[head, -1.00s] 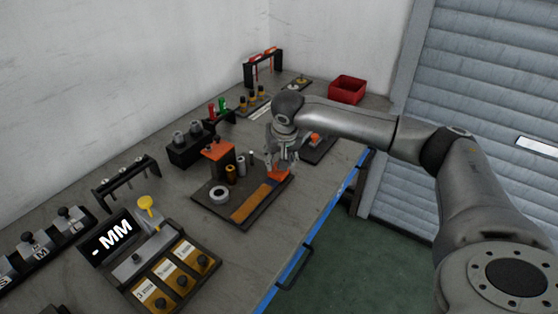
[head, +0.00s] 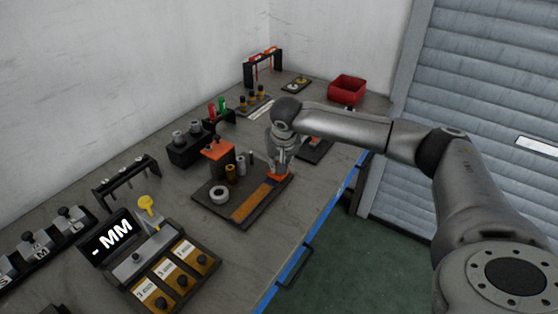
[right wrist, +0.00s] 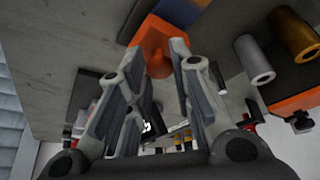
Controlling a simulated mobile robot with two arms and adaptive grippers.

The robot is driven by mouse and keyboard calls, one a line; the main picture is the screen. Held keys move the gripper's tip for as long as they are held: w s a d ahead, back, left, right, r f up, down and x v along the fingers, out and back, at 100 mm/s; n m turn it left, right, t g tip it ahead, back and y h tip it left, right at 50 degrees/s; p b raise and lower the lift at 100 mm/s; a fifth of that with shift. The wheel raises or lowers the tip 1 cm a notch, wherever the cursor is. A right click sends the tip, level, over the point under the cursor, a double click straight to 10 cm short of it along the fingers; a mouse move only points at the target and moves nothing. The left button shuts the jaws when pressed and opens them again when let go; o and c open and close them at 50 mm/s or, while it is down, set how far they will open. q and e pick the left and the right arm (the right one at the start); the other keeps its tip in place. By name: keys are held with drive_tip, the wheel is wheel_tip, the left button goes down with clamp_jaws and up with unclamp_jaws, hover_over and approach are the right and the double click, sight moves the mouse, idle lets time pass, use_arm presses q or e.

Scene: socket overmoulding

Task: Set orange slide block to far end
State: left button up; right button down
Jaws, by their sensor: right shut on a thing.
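The orange slide block (head: 281,174) sits at the right back end of the tan strip (head: 250,205) on a dark board (head: 238,224). In the right wrist view the orange block (right wrist: 150,42) shows a round orange knob between the fingertips. My right gripper (head: 279,168) is lowered over the block, and its fingers hide part of it. In the right wrist view my right gripper (right wrist: 158,62) is shut on the block's knob. My left gripper is not in view.
The board also carries a pale ring (head: 219,194), small cylinders and an orange-topped stand (head: 217,150). A display panel (head: 112,235) and a labelled tray (head: 165,278) stand nearer. A red bin (head: 346,89) is at the back. The bench front edge is clear.

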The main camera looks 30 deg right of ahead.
drive_tip(key=shift+a, duration=0.1)
drive_tip(key=shift+s+a+p, duration=0.2)
drive_tip(key=shift+a+p, duration=0.1)
drive_tip(key=shift+p, duration=0.1)
drive_tip(key=p, duration=0.9)
hover_over(246, 211)
drive_tip(key=d, duration=0.1)
drive_tip(key=shift+w+d+r, duration=0.15)
drive_tip(key=shift+w, duration=0.05)
drive_tip(key=shift+s+a+p, duration=0.2)
drive_tip(key=shift+a+p, duration=0.2)
drive_tip(key=shift+a, duration=0.2)
drive_tip(key=c, duration=1.3)
unclamp_jaws()
drive_tip(key=shift+a, duration=0.1)
drive_tip(key=shift+o, duration=0.2)
drive_tip(key=v, duration=1.1)
drive_tip(key=shift+s+r, duration=0.3)
